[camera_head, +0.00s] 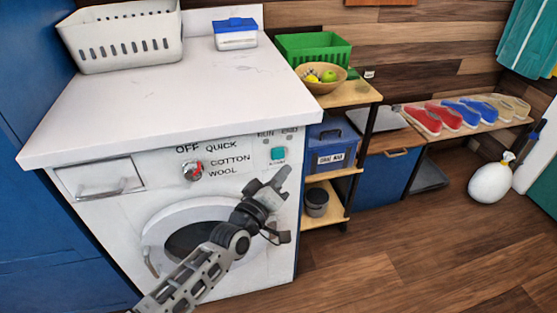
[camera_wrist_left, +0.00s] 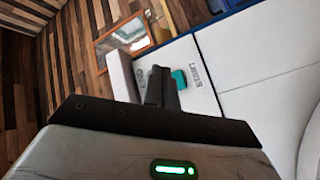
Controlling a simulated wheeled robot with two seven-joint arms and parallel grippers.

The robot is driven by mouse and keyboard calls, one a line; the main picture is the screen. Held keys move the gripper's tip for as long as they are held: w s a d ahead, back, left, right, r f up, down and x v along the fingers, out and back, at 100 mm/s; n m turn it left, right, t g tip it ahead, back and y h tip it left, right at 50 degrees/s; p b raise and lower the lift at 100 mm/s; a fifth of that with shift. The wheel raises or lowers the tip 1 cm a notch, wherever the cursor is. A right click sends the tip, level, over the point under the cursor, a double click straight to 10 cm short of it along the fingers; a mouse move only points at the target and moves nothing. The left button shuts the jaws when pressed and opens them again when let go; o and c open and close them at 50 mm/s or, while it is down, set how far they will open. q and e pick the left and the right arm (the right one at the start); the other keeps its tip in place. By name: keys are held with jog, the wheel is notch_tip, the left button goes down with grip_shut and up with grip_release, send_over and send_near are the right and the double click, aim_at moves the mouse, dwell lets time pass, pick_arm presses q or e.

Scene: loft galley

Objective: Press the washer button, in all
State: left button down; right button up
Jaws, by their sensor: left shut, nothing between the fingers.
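The white washer (camera_head: 285,215) stands under a white countertop. Its teal start button (camera_head: 278,154) sits at the upper right of the front panel, and also shows in the left wrist view (camera_wrist_left: 179,76) beside its START label (camera_wrist_left: 200,77). My left gripper (camera_head: 280,174) is shut and empty in front of the panel, its tips just below the button in the head view. In the left wrist view its fingers (camera_wrist_left: 161,82) overlap the button's edge. I cannot tell whether they touch it. My right gripper is out of view.
A red-marked dial (camera_head: 193,171) and a drawer (camera_head: 100,178) are on the panel, left of the button. The round door (camera_head: 165,228) is below, partly behind my left arm. A shelf (camera_head: 345,95) stands to the right. Floor is clear at lower right.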

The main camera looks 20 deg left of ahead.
aim_at(278, 154)
pick_arm(q)
jog(key=shift+w+a+b, duration=0.25)
jog(key=shift+w+a, duration=0.15)
jog(key=shift+w, duration=0.2)
jog(key=shift+w+a+b, duration=0.2)
jog(key=shift+w+a, duration=0.2)
jog(key=shift+w, duration=0.2)
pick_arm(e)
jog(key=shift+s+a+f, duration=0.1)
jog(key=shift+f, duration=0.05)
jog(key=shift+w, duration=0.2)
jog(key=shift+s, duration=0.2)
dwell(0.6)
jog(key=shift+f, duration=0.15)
pick_arm(q)
jog(key=shift+w+a, duration=0.2)
jog(key=shift+w, duration=0.1)
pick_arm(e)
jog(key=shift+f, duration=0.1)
